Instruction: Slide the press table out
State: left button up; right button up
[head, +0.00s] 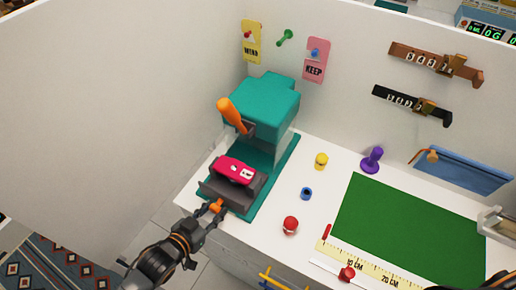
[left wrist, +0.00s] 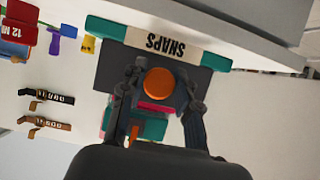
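The press is a teal machine (head: 266,105) with an orange lever (head: 231,113) on a teal base in the left corner of the worktop. Its grey press table (head: 214,190) sits low at the front, with a pink piece (head: 226,168) on top. An orange knob (head: 217,206) is on its front. My left gripper (head: 212,210) is at this knob. In the left wrist view the knob (left wrist: 159,82) lies between the fingers of my open left gripper (left wrist: 160,95), with small gaps beside it. Dark parts show at the bottom right of the head view; my right gripper is not clear.
A green mat (head: 410,225) and a yellow ruler (head: 365,267) lie to the right. A red ball (head: 290,225), a blue ring (head: 306,193), a yellow piece (head: 321,160) and a purple stamp (head: 372,159) stand between. A white panel (head: 120,90) rises on the left.

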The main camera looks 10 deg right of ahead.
pick_arm(q)
jog(key=shift+o, duration=0.5)
jog(key=shift+s+a, duration=0.25)
jog(key=shift+s, duration=0.05)
jog(key=shift+s+a+p, duration=0.15)
jog(key=shift+s+p, duration=0.05)
jog(key=shift+p, duration=0.15)
jog(key=shift+o, duration=1.2)
jog(key=shift+s+a, duration=0.1)
jog(key=shift+s, duration=0.05)
jog(key=shift+s+a+p, duration=0.25)
jog(key=shift+s+p, duration=0.1)
